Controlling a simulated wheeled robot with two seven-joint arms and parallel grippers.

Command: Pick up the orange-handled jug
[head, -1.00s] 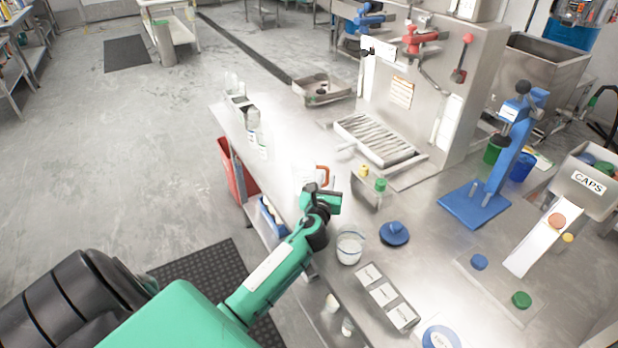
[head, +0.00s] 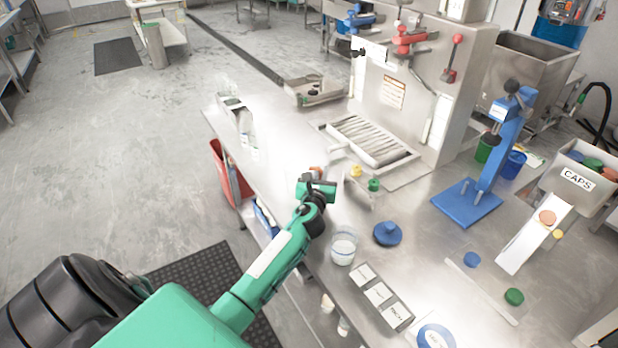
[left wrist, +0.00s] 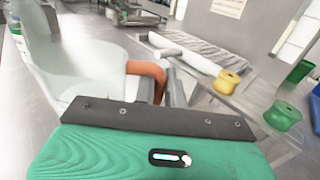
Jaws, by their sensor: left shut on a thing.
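The orange-handled jug shows in the left wrist view as a clear, see-through body (left wrist: 85,65) with a bent orange handle (left wrist: 148,72) on its right side. In the head view only a small bit of the orange handle (head: 317,170) shows just beyond my left gripper (head: 320,186); the clear body is hard to make out against the steel table. My left gripper is shut on the handle; a grey finger stands right beside it in the left wrist view. Whether the jug's base touches the table is hidden. My right gripper is not in view.
A clear cup with white contents (head: 343,247) and a blue round-knobbed piece (head: 387,233) stand close to the right of my left gripper. Yellow (head: 356,171) and green (head: 374,185) knobs are near it. A slatted drip tray (head: 370,140) lies behind.

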